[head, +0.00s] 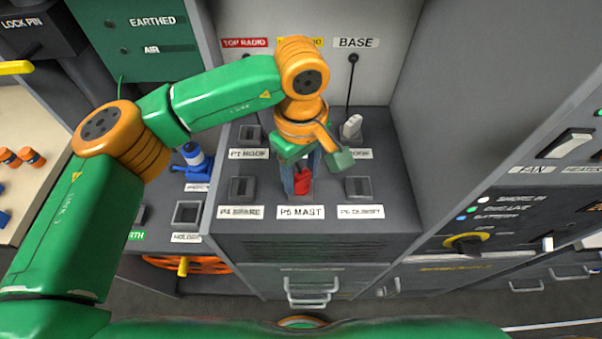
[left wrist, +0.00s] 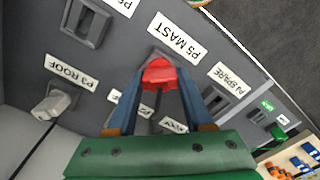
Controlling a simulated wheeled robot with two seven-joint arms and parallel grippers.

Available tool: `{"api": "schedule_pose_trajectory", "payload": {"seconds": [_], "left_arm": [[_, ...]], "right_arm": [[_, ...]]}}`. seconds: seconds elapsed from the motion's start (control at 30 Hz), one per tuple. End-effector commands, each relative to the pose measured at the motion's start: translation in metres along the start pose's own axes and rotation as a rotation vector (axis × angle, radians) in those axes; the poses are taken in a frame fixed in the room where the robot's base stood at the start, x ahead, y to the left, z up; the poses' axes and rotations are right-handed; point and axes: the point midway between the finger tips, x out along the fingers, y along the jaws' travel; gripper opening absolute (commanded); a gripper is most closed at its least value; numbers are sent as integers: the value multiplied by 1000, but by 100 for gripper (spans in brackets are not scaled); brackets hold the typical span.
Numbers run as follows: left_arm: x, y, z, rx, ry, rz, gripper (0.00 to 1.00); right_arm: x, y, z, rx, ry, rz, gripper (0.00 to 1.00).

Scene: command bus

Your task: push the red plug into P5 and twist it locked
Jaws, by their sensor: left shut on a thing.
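The red plug (head: 302,181) is at the socket labelled P5 MAST (head: 300,212) in the head view. My left gripper (head: 301,186) is shut on the red plug from above. The plug also shows in the left wrist view (left wrist: 159,74), between the two blue fingers of my left gripper (left wrist: 158,92). The P5 MAST label (left wrist: 174,36) is just beyond it. The gripper and plug hide most of the P5 socket, so I cannot tell how deep the plug sits or whether it is twisted. My right gripper is not in view.
Sockets P4 SPARE (head: 242,188) and P6 (head: 358,187) flank P5 and look empty. A pale plug (head: 351,127) stands at P3 ROOF behind. A grey cabinet wall rises at the right.

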Motion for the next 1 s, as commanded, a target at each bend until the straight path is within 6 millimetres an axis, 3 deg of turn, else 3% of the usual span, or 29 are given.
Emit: {"api": "schedule_pose_trajectory", "payload": {"seconds": [0.07, 0.1, 0.2, 0.53, 0.8, 1.0], "left_arm": [[2, -1, 1, 0, -2, -5, 0], [1, -1, 1, 0, -2, -5, 62], [1, -1, 1, -1, -2, -4, 86], [-4, 0, 0, -3, 0, -2, 86], [-58, 0, 0, -3, 0, 0, 86], [-71, 0, 0, -2, -2, -3, 86]], "right_arm": [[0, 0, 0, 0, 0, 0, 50], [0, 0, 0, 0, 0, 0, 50], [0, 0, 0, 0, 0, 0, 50], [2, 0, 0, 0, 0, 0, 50], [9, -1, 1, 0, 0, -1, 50], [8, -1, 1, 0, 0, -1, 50]]}}
